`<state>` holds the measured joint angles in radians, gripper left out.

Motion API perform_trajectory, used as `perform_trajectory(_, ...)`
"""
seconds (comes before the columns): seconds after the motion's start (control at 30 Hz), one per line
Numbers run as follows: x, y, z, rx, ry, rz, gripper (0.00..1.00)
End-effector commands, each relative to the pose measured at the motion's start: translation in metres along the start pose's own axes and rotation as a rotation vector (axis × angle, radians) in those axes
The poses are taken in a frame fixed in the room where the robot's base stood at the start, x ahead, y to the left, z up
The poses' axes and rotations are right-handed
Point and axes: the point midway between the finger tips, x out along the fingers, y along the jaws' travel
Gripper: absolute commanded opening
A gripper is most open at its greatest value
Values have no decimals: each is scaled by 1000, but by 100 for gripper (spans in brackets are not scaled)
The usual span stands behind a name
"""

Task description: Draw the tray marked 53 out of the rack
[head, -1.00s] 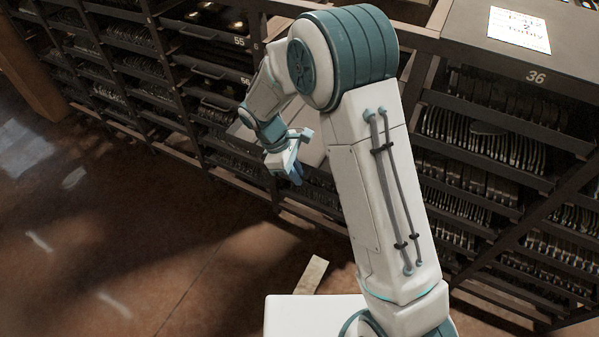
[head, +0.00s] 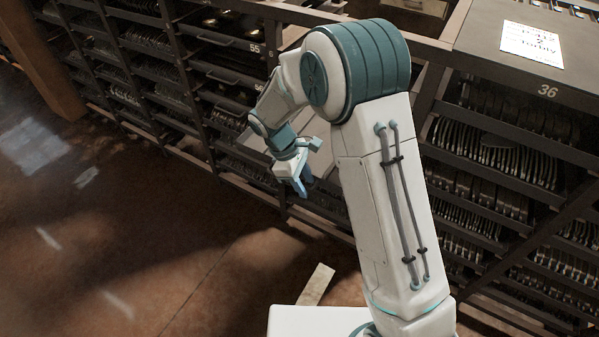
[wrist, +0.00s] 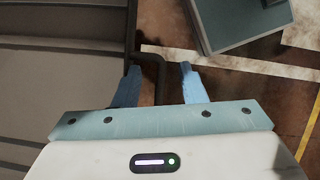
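My gripper (head: 300,184) is low in front of the rack (head: 262,42), left of my upper arm in the head view. In the wrist view its two blue fingers (wrist: 160,84) stand apart, with a dark bent handle (wrist: 155,62) in the gap between them. I cannot tell whether either finger touches it. The handle joins the edge of a grey tray (wrist: 75,58) that fills the left of the wrist view. No number shows on this tray, so I cannot read whether it is 53. My arm hides part of the rack.
Rack labels 55 and 56 show above and left of my gripper. A rack section marked 36 (head: 548,91) stands at the right, with a paper sign (head: 532,45) on top. The brown floor (head: 130,235) is open at the left. A pale strip (head: 316,285) lies on it.

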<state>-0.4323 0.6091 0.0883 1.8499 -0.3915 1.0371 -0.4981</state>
Motion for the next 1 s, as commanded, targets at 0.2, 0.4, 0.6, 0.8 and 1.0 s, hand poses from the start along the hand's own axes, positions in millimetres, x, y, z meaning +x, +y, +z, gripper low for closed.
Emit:
perform_trajectory(0.2, -33, 0, -1, -2, 4, 5, 38)
perform_trajectory(0.4, -80, 0, -2, -2, 4, 5, 38)
perform_trajectory(0.6, -118, -1, -2, -3, 4, 4, 38)
perform_trajectory(0.8, -134, -1, -1, -4, 1, 1, 38)
perform_trajectory(1.0, -137, -1, -1, -4, 1, 1, 38)
